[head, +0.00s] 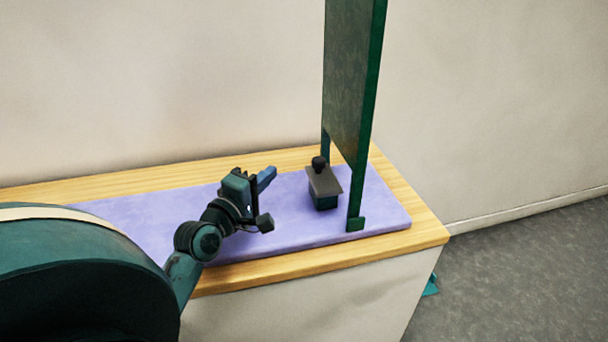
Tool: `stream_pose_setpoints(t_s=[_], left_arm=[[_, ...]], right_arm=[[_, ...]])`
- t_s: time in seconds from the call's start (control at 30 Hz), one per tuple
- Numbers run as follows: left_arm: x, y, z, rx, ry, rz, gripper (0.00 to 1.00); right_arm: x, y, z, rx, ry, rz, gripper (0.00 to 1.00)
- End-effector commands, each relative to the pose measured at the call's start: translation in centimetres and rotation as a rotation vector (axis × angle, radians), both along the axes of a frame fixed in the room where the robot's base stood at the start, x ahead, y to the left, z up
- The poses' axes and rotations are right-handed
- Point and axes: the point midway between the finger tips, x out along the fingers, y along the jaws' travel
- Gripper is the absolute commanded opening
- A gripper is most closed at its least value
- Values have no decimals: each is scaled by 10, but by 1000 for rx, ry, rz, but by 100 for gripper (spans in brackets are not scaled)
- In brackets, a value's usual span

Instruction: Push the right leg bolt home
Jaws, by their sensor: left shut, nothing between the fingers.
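A tall dark green panel (348,80) stands upright on two legs near the right end of the purple mat. Its right leg (356,195) ends in a small green foot block (356,223) near the mat's front edge. I cannot make out a separate bolt on this leg. The farther leg (325,145) is partly hidden behind a dark block with a grey top plate and black knob (318,164). My left gripper (267,178) is shut and empty above the mat, left of the block and apart from the panel. My right gripper is not in view.
The purple mat (375,210) lies on a wooden tabletop (425,235) against a pale wall. The knobbed block stands between my left gripper and the right leg. A small teal thing (431,286) lies on the grey floor to the right.

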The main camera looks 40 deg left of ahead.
Motion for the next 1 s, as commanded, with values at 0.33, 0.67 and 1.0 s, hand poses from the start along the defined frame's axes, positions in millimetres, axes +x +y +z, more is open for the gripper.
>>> stream_pose_setpoints(t_s=[0.33,0.67,1.0], left_arm=[[3,0,1,0,0,0,0],[51,5,2,0,-4,0,0],[96,-7,1,-4,1,-3,0]], right_arm=[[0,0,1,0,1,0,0],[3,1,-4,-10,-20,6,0],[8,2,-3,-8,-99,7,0]])
